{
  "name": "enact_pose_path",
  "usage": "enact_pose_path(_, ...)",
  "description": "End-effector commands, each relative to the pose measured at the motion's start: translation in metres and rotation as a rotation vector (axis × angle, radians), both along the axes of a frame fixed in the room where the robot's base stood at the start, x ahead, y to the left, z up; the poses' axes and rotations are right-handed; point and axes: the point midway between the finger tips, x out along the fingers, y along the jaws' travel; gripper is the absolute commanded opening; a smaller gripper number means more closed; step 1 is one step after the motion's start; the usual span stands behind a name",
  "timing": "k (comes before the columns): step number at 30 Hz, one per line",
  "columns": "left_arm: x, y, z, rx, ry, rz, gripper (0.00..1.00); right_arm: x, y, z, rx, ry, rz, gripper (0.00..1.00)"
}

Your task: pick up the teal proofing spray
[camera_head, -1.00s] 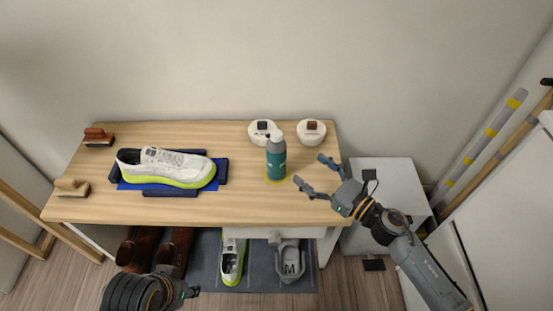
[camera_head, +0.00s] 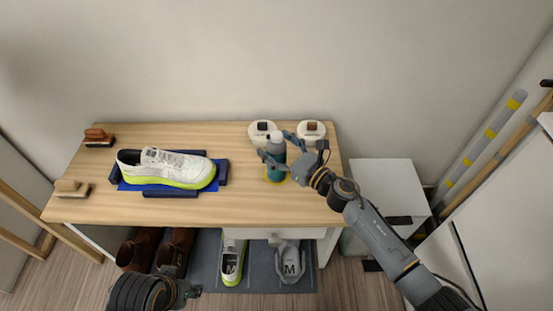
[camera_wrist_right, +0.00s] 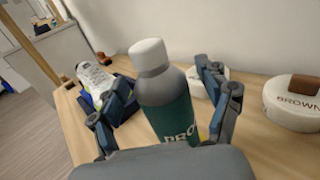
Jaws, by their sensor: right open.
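The teal proofing spray (camera_head: 276,160) stands upright on a yellow ring mark on the wooden bench. It has a grey shoulder and a white cap. My right gripper (camera_head: 277,150) is open, with its fingers on either side of the spray. In the right wrist view the spray (camera_wrist_right: 166,98) stands between the two open fingers (camera_wrist_right: 165,105), and I cannot tell whether either finger touches it. Its lower part is hidden by my gripper's palm. My left arm shows at the bottom left of the head view, but its fingers cannot be made out.
Two round white tins stand behind the spray, one at left (camera_head: 259,130) and one at right (camera_head: 311,131). A white shoe (camera_head: 166,167) sits on a blue mat at left. Two brushes (camera_head: 98,138) (camera_head: 72,188) lie at the left edge. The bench front is clear.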

Motion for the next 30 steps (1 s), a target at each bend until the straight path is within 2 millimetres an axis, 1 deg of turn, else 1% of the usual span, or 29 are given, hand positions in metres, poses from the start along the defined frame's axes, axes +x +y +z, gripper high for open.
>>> enact_pose_path(1, 0.0009, -0.0004, 0.0032, -0.001, -0.007, 0.000, 0.40, -0.0001, 0.0001, -0.0001, 0.000, 0.000, 0.000, 0.77)
enact_pose_path(4, 0.0011, -0.0004, 0.0046, -0.001, -0.009, 0.000, 0.40, -0.0002, -0.0001, 0.0000, 0.000, 0.000, 0.000, 0.77)
enact_pose_path(5, 0.0010, -0.0005, 0.0046, -0.001, -0.009, 0.000, 0.40, -0.0002, -0.0001, 0.0000, 0.000, 0.000, 0.000, 0.73)
enact_pose_path(6, 0.0009, -0.0005, 0.0045, -0.001, -0.008, 0.000, 0.40, -0.0003, -0.0001, -0.0001, 0.000, 0.000, 0.000, 0.65)
enact_pose_path(8, 0.0008, -0.0005, 0.0041, -0.002, -0.007, -0.001, 0.40, -0.0002, -0.0002, 0.0000, 0.000, 0.000, 0.000, 0.53)
enact_pose_path(9, 0.0007, -0.0004, 0.0038, -0.002, -0.006, 0.000, 0.40, -0.0003, -0.0003, 0.0000, 0.000, 0.000, 0.000, 0.45)
enact_pose_path(14, 0.0003, -0.0004, 0.0028, -0.002, -0.004, 0.000, 0.40, -0.0004, -0.0004, -0.0001, 0.000, 0.000, 0.000, 0.12)
enact_pose_path(15, 0.0003, -0.0003, 0.0027, -0.002, -0.004, 0.000, 0.40, -0.0004, -0.0004, -0.0001, 0.000, 0.000, 0.000, 0.04)
enact_pose_path(16, 0.0003, -0.0004, 0.0026, -0.002, -0.004, 0.000, 0.40, -0.0004, -0.0004, -0.0001, 0.000, 0.000, 0.000, 0.00)
enact_pose_path(26, 0.0008, -0.0005, 0.0030, -0.002, -0.006, 0.000, 0.40, 0.0004, -0.0008, 0.0020, 0.001, -0.001, 0.000, 0.00)
enact_pose_path(30, 0.0025, -0.0009, 0.0020, -0.003, -0.010, -0.001, 0.40, 0.0030, -0.0042, 0.0067, 0.001, -0.002, -0.001, 0.00)
